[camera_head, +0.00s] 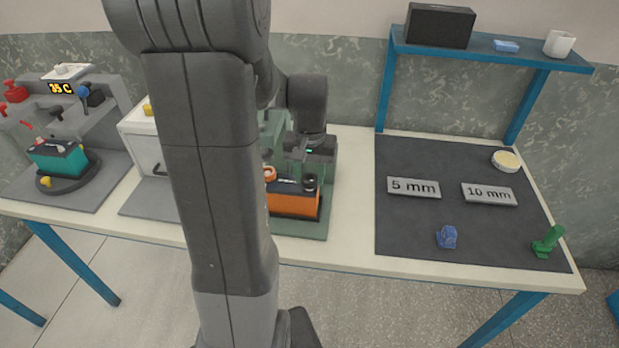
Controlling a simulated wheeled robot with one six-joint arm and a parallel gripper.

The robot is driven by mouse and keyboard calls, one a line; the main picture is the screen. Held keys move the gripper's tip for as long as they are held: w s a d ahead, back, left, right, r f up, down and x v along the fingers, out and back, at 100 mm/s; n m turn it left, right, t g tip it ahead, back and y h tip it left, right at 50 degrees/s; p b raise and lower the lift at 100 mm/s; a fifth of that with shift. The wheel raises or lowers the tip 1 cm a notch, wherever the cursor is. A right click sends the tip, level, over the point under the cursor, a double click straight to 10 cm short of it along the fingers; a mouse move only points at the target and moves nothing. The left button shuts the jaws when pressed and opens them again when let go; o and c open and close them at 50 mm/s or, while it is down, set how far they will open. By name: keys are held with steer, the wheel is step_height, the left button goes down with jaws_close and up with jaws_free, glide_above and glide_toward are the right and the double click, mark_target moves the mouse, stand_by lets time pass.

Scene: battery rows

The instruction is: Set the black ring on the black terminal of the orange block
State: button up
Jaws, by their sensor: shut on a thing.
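The orange block (292,204) with a dark top stands on a green base behind my arm, and its left part is partly hidden by the arm. My gripper (308,174) points down just above the right side of the block's top. It is shut on a small black ring (310,182). The ring is at or just above the block's right end, and I cannot tell whether it touches the black terminal, which is hidden. An orange-red ring-shaped part (269,173) shows at the block's left.
A green fixture (327,160) stands around the block. To the left are a white box (142,150) and a grey station with a teal block (60,160). A dark mat (420,225) on the right holds two labelled plates and small blue and green parts, with bare space between. A blue shelf (480,54) rises behind.

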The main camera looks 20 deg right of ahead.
steer(key=shift+f, duration=0.8)
steer(key=shift+f, duration=0.2)
steer(key=o, duration=0.9)
steer(key=shift+o, duration=0.2)
step_height(320, 180, up, 12)
steer(key=shift+r, duration=0.2)
steer(key=shift+f, duration=0.15)
steer(key=shift+f, duration=4.25)
